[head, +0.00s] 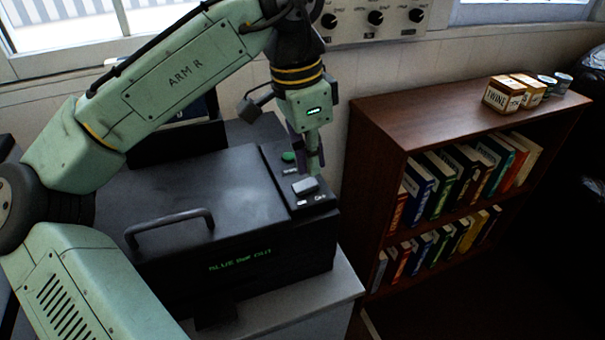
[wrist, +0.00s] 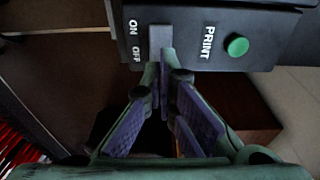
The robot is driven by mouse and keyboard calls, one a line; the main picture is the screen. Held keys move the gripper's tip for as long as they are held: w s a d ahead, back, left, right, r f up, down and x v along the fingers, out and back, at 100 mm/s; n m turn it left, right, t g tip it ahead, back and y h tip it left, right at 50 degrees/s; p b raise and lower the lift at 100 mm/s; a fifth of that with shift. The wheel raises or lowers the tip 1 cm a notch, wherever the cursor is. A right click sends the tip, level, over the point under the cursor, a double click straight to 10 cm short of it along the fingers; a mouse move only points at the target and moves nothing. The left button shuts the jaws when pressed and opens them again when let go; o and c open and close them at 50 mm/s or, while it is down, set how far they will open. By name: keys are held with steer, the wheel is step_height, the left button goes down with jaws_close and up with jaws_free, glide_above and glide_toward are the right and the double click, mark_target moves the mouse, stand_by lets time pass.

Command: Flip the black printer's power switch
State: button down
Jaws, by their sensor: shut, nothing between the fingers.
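The black printer (head: 190,190) stands on a pale cabinet, with a handle on its lid and green text on its front. Its grey power switch (head: 305,186) sits on the control panel at the right. In the wrist view the switch (wrist: 160,38) is beside the white ON and OFF labels. My gripper (head: 314,168) is shut and empty, pointing down over the panel just behind the switch. In the wrist view the tips of my gripper (wrist: 163,62) overlap the switch's lower end; I cannot tell whether they touch it. Which way the switch is set is unclear.
A green PRINT button (wrist: 237,45) sits on the same panel, close to the switch. A brown bookshelf (head: 450,120) with books stands to the right, with small boxes (head: 503,95) and cans on top. A wall panel with knobs (head: 376,18) is behind.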

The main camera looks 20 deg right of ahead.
mark_target(311, 182)
step_height(311, 182, up, 2)
steer(key=shift+r+p, duration=0.25)
steer(key=shift+p, duration=0.6)
steer(key=shift+r, duration=1.1)
